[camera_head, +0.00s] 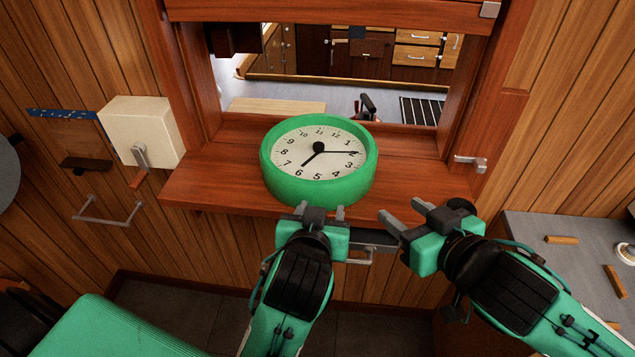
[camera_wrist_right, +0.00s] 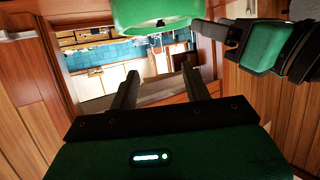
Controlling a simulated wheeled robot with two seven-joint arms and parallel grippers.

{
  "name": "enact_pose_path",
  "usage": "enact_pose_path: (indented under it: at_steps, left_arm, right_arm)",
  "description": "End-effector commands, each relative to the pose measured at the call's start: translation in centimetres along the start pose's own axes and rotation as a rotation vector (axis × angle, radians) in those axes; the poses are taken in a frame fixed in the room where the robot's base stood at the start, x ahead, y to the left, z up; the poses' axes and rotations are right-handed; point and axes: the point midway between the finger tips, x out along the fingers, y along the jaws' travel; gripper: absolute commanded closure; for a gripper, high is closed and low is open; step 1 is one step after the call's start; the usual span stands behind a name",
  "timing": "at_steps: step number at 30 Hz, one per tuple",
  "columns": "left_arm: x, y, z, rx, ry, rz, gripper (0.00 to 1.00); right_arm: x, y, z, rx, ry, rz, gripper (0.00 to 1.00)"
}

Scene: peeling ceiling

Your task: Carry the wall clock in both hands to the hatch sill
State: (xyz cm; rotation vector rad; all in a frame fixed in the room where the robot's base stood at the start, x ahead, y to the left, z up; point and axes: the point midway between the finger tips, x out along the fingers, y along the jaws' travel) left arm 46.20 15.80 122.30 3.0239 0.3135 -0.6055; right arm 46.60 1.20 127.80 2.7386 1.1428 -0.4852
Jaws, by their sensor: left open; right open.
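The wall clock (camera_head: 293,163) has a thick green rim and a cream face with black numerals. It sits face up on the red-brown wooden hatch sill (camera_head: 220,185), its near side close to the sill's front edge. My left gripper (camera_head: 321,209) is open and empty just in front of the clock's near rim; I cannot tell whether it touches. My right gripper (camera_head: 402,211) is open and empty, apart from the clock to its right. In the right wrist view the clock's green rim (camera_wrist_right: 155,12) shows at the top, beyond the open fingers (camera_wrist_right: 160,78).
The hatch opens onto a room with cabinets (camera_head: 415,55) and a dark tap-like object (camera_head: 367,107). A cream box (camera_head: 140,130) with a lever is on the wall at left. A grey counter (camera_head: 570,265) with small wooden pieces is at right. The sill's left end is clear.

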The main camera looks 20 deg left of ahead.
Motion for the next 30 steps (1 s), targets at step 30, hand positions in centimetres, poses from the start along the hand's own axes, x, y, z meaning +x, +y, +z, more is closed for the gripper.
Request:
enact_pose_path:
  at_steps: [30]
  left_arm:
    - [0.2, -0.3, 1.1, 0.013, -0.031, 0.003, 0.49]
  right_arm:
    - [-1.2, 0.1, -3.8, 0.019, -0.006, 0.005, 0.52]
